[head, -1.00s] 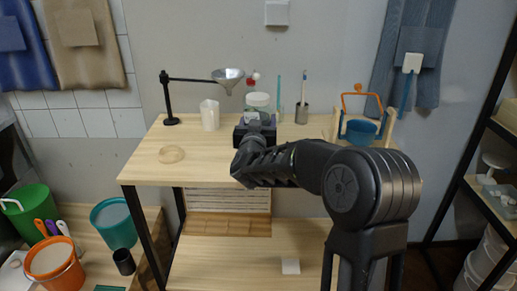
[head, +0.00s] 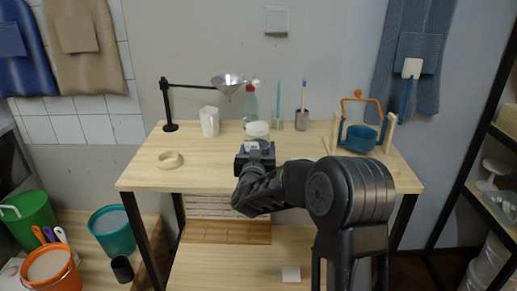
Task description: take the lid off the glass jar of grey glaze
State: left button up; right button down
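The glass jar (head: 258,136) has a whitish lid (head: 257,127) on its top and stands out just beyond my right gripper (head: 256,148), near the middle of the wooden table (head: 215,178). The gripper comes from the near side and hides the jar's lower part. Its fingers are mostly hidden, but the jar has shifted together with it, so it appears shut on the jar. I cannot tell whether the jar touches the table. My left gripper is not in view.
Behind the jar is a clear bottle (head: 250,103) with a red top. A pale ring (head: 170,160) lies left; the left front is clear.

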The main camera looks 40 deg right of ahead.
jog(key=shift+r, duration=0.2)
jog(key=shift+f, duration=0.15)
jog(key=shift+c, duration=1.5)
grip_release()
jog(key=shift+f, duration=0.1)
jog(key=v, duration=1.2)
jog(key=shift+s, duration=0.1)
